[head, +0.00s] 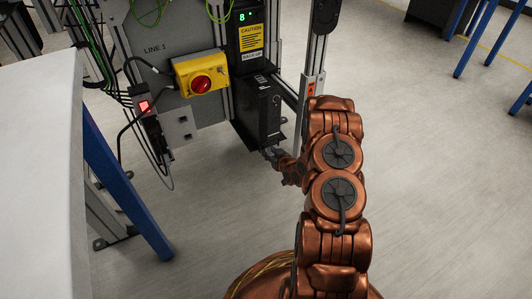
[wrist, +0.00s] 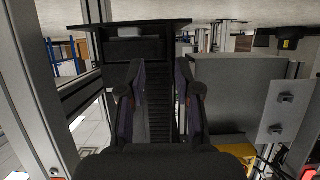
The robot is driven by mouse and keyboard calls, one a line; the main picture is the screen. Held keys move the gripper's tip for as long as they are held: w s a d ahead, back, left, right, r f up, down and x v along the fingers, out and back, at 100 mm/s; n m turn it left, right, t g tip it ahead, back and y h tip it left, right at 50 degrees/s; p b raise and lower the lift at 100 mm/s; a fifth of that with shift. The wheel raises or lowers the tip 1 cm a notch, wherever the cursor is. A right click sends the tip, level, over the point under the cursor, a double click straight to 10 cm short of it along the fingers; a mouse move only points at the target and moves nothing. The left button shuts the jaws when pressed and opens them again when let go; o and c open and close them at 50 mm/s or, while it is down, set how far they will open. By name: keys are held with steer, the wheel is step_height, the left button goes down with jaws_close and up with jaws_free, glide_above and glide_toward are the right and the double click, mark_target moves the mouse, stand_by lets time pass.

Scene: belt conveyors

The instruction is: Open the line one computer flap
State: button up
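The line one computer (head: 262,112) is an upright black box beside the grey LINE 1 panel, under the yellow caution label. My gripper (head: 272,153) is at its lower front, at the end of my copper arm. In the wrist view, which looks upside down, the computer's dark ribbed front (wrist: 160,108) shows between the two fingers of my gripper (wrist: 159,68). The fingers are apart with nothing visibly held. A smooth dark panel (wrist: 133,48) lies just beyond the fingertips; I cannot tell whether it is the flap. Contact is unclear. No flap visibly stands open.
A yellow box with a red rotary switch (head: 201,84) is left of the computer on the LINE 1 panel (head: 157,50). A metal upright (head: 314,65) stands close on its right. A white table (head: 40,170) with blue legs is at left.

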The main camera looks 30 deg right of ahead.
mark_target(270, 145)
steer(key=shift+b+x, duration=0.5)
steer(key=shift+x, duration=1.35)
jaws_close()
